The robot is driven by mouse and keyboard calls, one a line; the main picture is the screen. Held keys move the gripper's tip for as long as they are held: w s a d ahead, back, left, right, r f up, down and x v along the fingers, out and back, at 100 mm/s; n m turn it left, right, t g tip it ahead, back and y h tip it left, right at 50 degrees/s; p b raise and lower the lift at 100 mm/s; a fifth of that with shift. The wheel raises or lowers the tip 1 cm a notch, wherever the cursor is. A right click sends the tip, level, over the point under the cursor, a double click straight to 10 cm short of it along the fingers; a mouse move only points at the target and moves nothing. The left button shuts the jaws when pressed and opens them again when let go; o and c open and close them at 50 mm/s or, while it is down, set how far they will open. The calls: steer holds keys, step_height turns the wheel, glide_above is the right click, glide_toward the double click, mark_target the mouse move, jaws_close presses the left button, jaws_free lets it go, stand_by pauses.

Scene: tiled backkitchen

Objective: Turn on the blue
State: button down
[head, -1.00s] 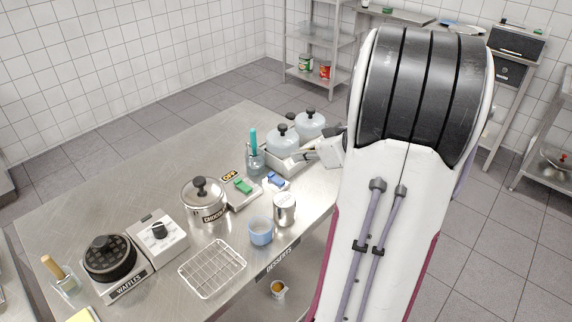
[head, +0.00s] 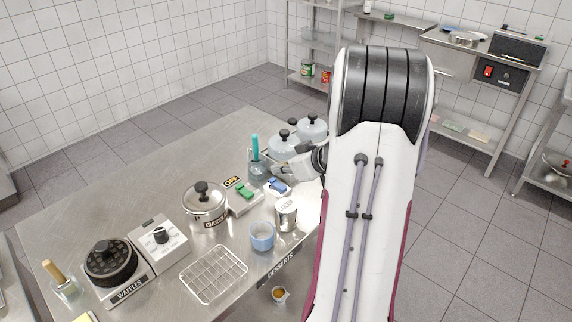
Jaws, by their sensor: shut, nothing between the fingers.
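A blue rocker switch (head: 278,186) on a white base sits on the steel table, right of a matching green switch (head: 244,191). An "OFF" label (head: 232,181) lies behind the green switch. I cannot tell from this view how the blue rocker is tilted. My gripper (head: 279,172) is shut and empty, just behind and above the blue switch in the picture. Whether it touches the switch cannot be told. It partly hides the tray behind.
Close by are a glass with a teal-handled tool (head: 256,168), lidded pots (head: 283,144), a steel can (head: 286,215), a blue cup (head: 262,236) and a lidded pot (head: 204,205). A wire rack (head: 213,273) and waffle iron (head: 110,262) stand nearer. The table's back left is clear.

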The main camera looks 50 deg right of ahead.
mark_target(273, 180)
steer(key=shift+w+f, duration=0.15)
steer(key=shift+f, duration=1.4)
steer(key=shift+w+f+g, duration=0.2)
steer(key=shift+g, duration=0.2)
steer(key=shift+w+f+g, duration=0.1)
steer(key=shift+f+g, duration=0.05)
steer(key=shift+g, duration=0.15)
steer(key=shift+s, duration=0.2)
steer(key=shift+s+f, duration=0.15)
steer(key=shift+s, duration=0.45)
